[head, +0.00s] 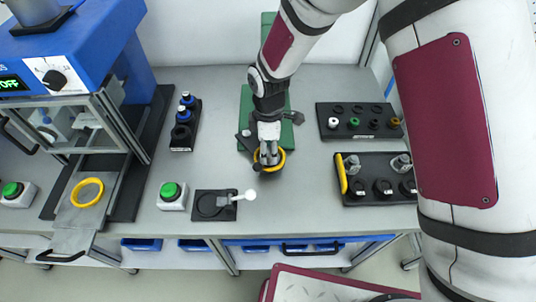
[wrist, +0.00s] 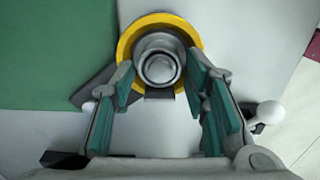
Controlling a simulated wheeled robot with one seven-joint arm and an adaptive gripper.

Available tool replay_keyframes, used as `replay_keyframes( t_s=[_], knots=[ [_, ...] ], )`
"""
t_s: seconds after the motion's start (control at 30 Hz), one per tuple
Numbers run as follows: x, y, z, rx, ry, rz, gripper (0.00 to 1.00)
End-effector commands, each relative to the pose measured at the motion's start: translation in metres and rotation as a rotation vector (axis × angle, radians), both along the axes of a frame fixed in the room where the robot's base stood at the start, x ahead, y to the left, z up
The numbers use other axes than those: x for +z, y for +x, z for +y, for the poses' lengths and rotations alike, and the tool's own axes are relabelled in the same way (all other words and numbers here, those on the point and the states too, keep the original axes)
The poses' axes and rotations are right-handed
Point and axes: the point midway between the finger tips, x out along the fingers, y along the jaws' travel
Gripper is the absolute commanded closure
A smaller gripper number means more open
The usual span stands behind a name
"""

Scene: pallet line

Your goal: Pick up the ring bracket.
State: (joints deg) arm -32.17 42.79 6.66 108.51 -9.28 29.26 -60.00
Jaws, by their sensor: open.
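A yellow ring (head: 282,165) lies below my gripper near the green board, at the middle of the bench; I take it to be the ring bracket. In the wrist view the yellow ring (wrist: 128,41) surrounds a shiny metal cylinder (wrist: 160,62), with a dark flat piece (wrist: 93,90) showing at its lower left. My gripper (head: 266,152) points down over it. In the wrist view my gripper (wrist: 162,78) is open, its teal-padded fingers on either side of the cylinder. Whether the fingers touch the ring or cylinder, I cannot tell.
Another yellow ring (head: 87,193) lies on the metal plate of the blue press (head: 80,45). A black fixture with a white-knobbed lever (head: 215,204) and a green button (head: 172,196) stand at front left. Black racks (head: 360,110) stand right. Bare bench lies in front of the gripper.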

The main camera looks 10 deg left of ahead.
Motion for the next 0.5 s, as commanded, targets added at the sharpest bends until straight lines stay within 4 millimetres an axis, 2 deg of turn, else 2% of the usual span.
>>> replay_keyframes(
  t_s=[0.3,0.5],
  knots=[
    [-0.0056,0.0005,0.0000,-0.001,0.000,-0.001,0.58],
    [-0.0055,0.0004,0.0000,-0.001,0.000,-0.001,1.00]
  ],
)
